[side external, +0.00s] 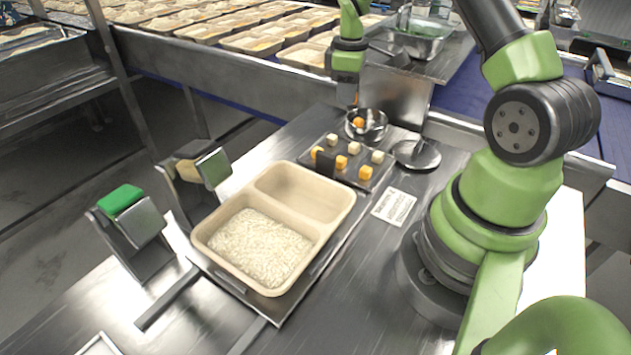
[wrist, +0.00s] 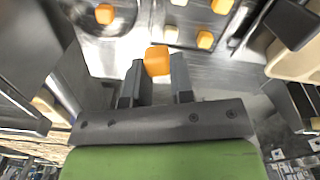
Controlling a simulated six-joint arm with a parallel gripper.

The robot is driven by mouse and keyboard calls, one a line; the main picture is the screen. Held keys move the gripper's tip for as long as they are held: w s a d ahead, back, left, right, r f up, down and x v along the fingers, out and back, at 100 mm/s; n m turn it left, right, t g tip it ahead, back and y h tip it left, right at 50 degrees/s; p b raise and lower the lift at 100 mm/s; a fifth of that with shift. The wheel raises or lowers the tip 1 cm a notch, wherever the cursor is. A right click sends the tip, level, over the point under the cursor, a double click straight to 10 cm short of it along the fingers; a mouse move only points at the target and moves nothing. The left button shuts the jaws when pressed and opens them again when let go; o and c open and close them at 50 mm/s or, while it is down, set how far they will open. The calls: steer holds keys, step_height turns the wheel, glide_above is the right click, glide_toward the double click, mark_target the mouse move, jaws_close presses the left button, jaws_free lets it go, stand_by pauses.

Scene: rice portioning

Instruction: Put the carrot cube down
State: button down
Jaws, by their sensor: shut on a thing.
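My gripper (wrist: 158,72) is shut on an orange carrot cube (wrist: 157,58), held between the fingertips in the wrist view. In the side external view, my gripper's green wrist (side external: 347,60) is at the back of the work table, just behind the metal bowl (side external: 379,133). An orange cube (wrist: 105,14) lies inside the bowl, left of the held cube in the wrist view. The cube tray (side external: 349,180) holds several orange and white cubes and a dark block.
A beige two-compartment container (side external: 351,194) stands in front of the tray, with rice (side external: 258,247) in the larger compartment and the smaller one empty. A round metal disc (side external: 416,155) and a label card (side external: 394,206) lie at right. Two metal stands, one green-topped (side external: 120,200), are at left.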

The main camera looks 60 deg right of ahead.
steer(key=s+a+r+n, duration=0.1)
steer(key=a+n, duration=0.7)
steer(key=a, duration=0.7)
steer(key=n, duration=0.6)
glide_above(317, 219)
step_height(317, 219, down, 5)
steer(key=shift+r, duration=0.1)
steer(key=shift+f, duration=2.35)
steer(key=shift+f, duration=0.1)
steer(key=c, duration=1)
jaws_free()
